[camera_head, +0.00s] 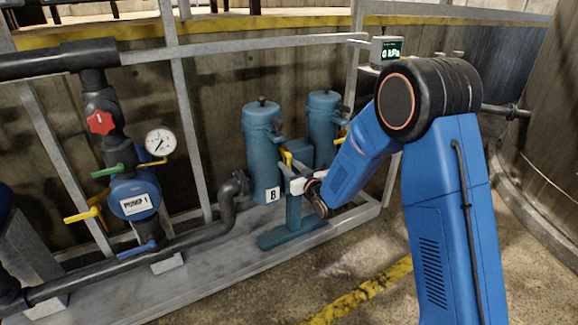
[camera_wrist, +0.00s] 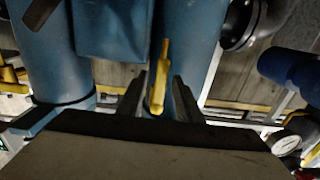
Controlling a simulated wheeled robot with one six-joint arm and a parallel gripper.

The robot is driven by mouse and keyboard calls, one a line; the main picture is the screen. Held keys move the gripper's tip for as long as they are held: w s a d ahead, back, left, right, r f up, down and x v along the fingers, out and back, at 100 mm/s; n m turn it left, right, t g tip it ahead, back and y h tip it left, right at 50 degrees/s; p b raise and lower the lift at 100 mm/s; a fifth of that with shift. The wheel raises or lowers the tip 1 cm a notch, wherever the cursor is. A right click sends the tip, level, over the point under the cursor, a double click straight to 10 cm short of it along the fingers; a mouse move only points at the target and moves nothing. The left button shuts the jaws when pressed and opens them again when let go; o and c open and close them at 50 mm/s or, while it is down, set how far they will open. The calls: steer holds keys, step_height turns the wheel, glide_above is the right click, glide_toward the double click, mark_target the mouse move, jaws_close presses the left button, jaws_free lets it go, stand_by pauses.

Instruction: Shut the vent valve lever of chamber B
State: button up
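Chamber B is a blue upright cylinder (camera_head: 262,140) with a white "B" plate at its foot. A yellow lever (camera_head: 286,158) shows at its right side, partly hidden by my gripper (camera_head: 291,178). In the wrist view a yellow lever (camera_wrist: 160,78) lies between the two dark fingers of my gripper (camera_wrist: 161,88). The fingers are apart, with a visible gap on each side of the lever. I cannot tell the lever's valve position, as its valve body is mostly hidden.
A second blue cylinder (camera_head: 323,118) stands to the right, and a blue box (camera_head: 300,152) sits between them. A small display (camera_head: 386,50) reads about 0 kPa. Grey rails (camera_head: 180,110) run behind. Floor is clear in front.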

steer(key=shift+w+a, duration=0.15)
steer(key=shift+w, duration=0.1)
jaws_close()
